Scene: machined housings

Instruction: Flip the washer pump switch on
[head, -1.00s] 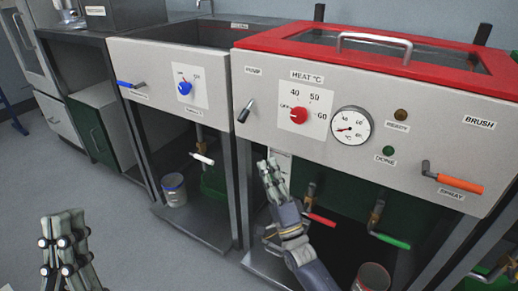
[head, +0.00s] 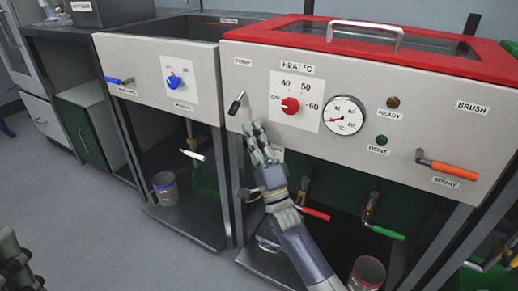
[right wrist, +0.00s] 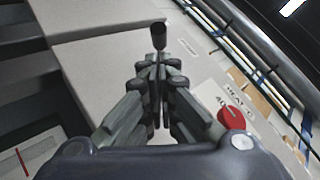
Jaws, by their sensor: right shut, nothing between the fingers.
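The pump switch (head: 236,103) is a small lever with a black tip on the washer's pale front panel, under the PUMP label (head: 243,62). My right gripper (head: 255,129) is shut and empty, just below and to the right of the switch. In the right wrist view the switch's black tip (right wrist: 159,36) shows just beyond the closed fingertips (right wrist: 159,62); I cannot tell whether they touch. My left gripper (head: 14,262) is partly in view at the lower left corner, and its fingertips are not clear.
The red heat knob (head: 290,105) and the dial gauge (head: 344,115) sit right of the switch. An orange spray handle (head: 453,171) sticks out farther right. Red (head: 315,214) and green (head: 386,231) valve handles are below the panel. A red-framed lid (head: 360,40) tops the washer.

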